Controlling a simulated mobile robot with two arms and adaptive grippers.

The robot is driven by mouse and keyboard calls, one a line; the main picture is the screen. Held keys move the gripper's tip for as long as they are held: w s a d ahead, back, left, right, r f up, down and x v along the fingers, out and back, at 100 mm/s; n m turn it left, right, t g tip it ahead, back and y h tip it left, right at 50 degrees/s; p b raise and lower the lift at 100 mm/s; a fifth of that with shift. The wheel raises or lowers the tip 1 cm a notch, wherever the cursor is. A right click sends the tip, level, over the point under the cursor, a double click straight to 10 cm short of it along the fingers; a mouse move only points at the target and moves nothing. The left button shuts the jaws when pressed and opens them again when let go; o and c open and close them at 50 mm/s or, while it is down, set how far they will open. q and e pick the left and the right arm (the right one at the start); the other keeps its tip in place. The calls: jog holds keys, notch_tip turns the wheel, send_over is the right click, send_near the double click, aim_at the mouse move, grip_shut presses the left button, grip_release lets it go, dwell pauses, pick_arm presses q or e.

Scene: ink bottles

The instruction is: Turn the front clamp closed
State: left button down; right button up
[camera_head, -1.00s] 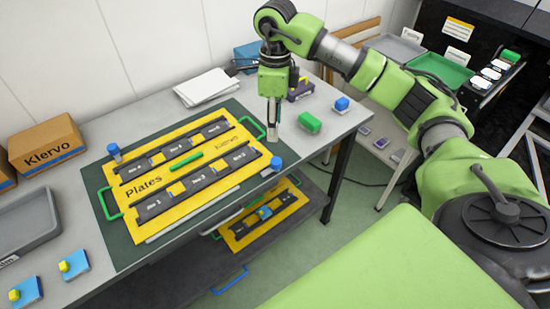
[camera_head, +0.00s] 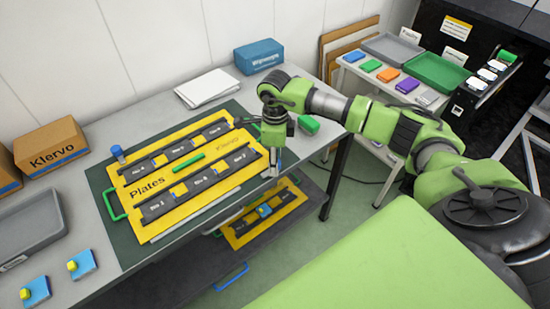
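A yellow board labelled "Plates" (camera_head: 150,189) lies on a dark green mat on the table. It has two dark rails with yellow blocks, a green bar in the middle and green handles. A clamp with a blue knob (camera_head: 118,153) stands upright at its back left corner. The front clamp at the board's right front corner is now almost wholly hidden behind my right gripper (camera_head: 272,172). That gripper points down right at the clamp's place. Its fingertips are small and partly hidden, so I cannot tell whether they touch or grip the knob. My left gripper is not in view.
A second yellow board (camera_head: 240,233) sits on the lower shelf. White papers (camera_head: 207,87) and a blue case (camera_head: 259,56) lie at the back. A green block (camera_head: 309,124) is close behind my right arm. A cardboard box (camera_head: 50,146) and grey tray (camera_head: 30,222) stand at left.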

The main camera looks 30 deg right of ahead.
jog(key=c, duration=1.1)
jog(key=shift+m, duration=0.4)
jog(key=shift+f+m+b, duration=0.1)
jog(key=shift+m+b, duration=0.55)
jog(key=shift+m, duration=0.45)
jog(key=m+b, duration=0.1)
jog(key=m, duration=0.2)
jog(key=m+b, duration=0.1)
jog(key=m, duration=1)
jog(key=shift+d+m, duration=0.1)
jog(key=shift+m, duration=0.3)
jog(key=shift+w+m, duration=0.1)
jog(key=shift+m, duration=0.2)
